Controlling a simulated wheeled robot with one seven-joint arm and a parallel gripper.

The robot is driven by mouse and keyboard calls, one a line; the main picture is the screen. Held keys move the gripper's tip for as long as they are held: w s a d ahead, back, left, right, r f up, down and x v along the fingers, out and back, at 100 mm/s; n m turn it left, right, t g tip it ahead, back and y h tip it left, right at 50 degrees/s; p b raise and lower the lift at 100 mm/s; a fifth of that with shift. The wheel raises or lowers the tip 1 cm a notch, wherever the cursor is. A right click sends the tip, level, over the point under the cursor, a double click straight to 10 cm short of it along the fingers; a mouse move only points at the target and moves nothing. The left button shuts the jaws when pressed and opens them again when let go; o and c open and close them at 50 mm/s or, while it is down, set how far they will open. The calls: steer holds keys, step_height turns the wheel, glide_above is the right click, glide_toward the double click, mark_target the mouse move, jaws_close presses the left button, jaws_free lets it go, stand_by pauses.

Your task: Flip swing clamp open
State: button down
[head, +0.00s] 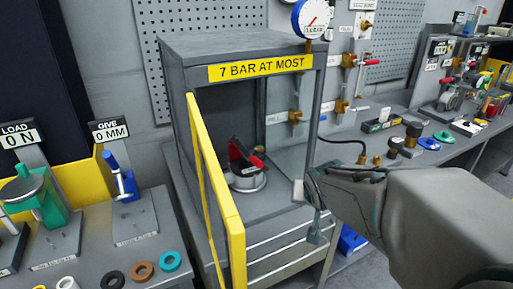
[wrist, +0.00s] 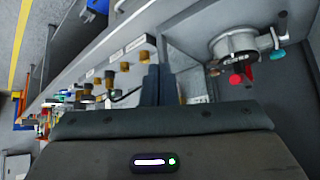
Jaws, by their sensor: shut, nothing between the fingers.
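A round grey metal fixture (head: 247,178) sits on the floor of the open-fronted grey cabinet. A dark red upright part (head: 239,155) and a bright red-tipped lever (head: 256,161) are on it. In the wrist view the fixture (wrist: 235,45) shows at upper right, with a red knob (wrist: 235,78) and a teal bar (wrist: 278,38) by it. I cannot tell which part is the swing clamp. My gripper (head: 314,232) is outside the cabinet, right of its opening and apart from the fixture. In the wrist view its fingers (wrist: 159,84) are together and empty.
The cabinet has a yellow open door frame (head: 206,180) at left and a "7 BAR AT MOST" sign (head: 260,68) above. A gauge (head: 312,18) stands at its top right. Benches with tools and fittings (head: 413,130) lie on both sides. The cabinet's right post (head: 316,110) is near my gripper.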

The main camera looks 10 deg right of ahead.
steer(key=w+f+m+t+y, duration=0.3)
steer(key=w+t+y, duration=0.3)
steer(key=w+y, duration=0.6)
steer(key=shift+w+a+m+t, duration=0.35)
steer(key=shift+w+m, duration=0.35)
steer(key=shift+w, duration=0.2)
steer(key=p+x, duration=0.1)
steer(key=x, duration=0.9)
steer(key=shift+p, duration=0.4)
